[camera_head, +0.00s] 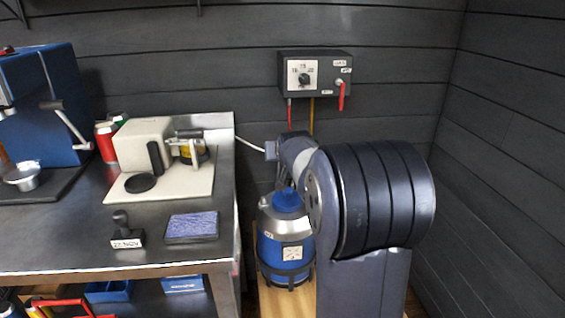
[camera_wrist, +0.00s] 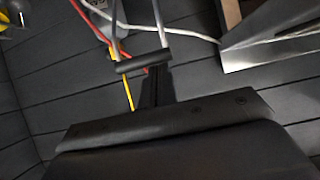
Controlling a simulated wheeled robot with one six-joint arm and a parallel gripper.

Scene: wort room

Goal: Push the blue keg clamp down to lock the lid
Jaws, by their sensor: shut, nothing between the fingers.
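My gripper is not clear in the head view.
The steel bench (camera_head: 70,235) at left holds a cream machine (camera_head: 145,145), a stamp (camera_head: 124,232) and a blue pad (camera_head: 191,227). A control box (camera_head: 315,75) is on the wall, with red and yellow lines below. The bench edge (camera_wrist: 270,48) shows in the wrist view.

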